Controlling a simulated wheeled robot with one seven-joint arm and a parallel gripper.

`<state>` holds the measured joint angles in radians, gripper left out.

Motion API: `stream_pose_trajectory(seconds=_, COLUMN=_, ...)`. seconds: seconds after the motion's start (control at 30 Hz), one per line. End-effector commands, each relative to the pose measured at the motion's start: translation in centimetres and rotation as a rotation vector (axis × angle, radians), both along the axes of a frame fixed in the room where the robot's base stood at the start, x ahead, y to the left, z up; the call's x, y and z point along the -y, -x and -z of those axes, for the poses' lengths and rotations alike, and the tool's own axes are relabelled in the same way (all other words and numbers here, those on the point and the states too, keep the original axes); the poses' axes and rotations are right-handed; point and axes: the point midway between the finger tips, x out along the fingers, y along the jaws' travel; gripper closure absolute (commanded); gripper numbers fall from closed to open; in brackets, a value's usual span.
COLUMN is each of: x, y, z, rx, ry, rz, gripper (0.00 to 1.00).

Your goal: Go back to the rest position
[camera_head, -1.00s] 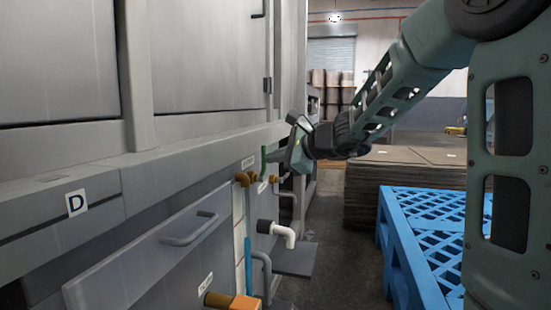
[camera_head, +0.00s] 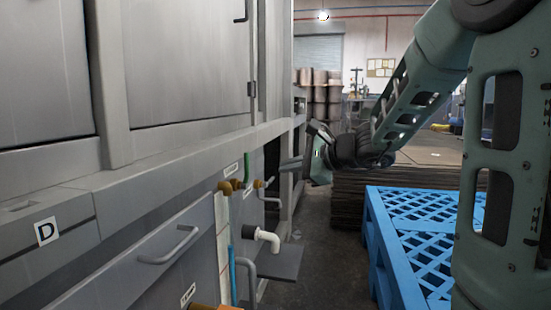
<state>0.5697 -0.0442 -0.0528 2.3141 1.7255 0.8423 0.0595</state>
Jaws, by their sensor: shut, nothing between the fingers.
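My arm comes in from the upper right and reaches toward the middle of the picture. My gripper (camera_head: 296,164) is at its end, small and partly in shadow, pointing left toward the grey machine (camera_head: 150,172). The fingers look shut with nothing between them. The gripper is in the air, a little to the right of the machine's front, apart from the green-handled brass valve (camera_head: 246,170).
A dark floor gap (camera_head: 318,270) lies between.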

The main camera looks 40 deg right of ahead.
Motion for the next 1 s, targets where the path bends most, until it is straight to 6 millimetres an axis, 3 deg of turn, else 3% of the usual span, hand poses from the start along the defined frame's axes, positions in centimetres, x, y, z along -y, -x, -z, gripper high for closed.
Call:
stream_pose_trajectory(seconds=0.2, x=0.2, y=1.5, z=0.0, rx=0.001, ry=-0.001, rz=0.001, gripper=1.00)
stream_pose_trajectory(seconds=0.8, x=0.3, y=1.6, z=0.0, rx=0.001, ry=0.000, rz=0.001, gripper=1.00)
stream_pose_trajectory(seconds=0.9, x=-1.4, y=1.5, z=0.1, rx=-0.019, ry=0.020, rz=-0.051, gripper=1.00)
stream_pose_trajectory(seconds=0.97, x=-3.6, y=1.6, z=0.2, rx=-0.045, ry=0.050, rz=-0.122, gripper=1.00)
stream_pose_trajectory(seconds=1.0, x=-5.6, y=1.7, z=0.5, rx=-0.069, ry=0.080, rz=-0.190, gripper=1.00)
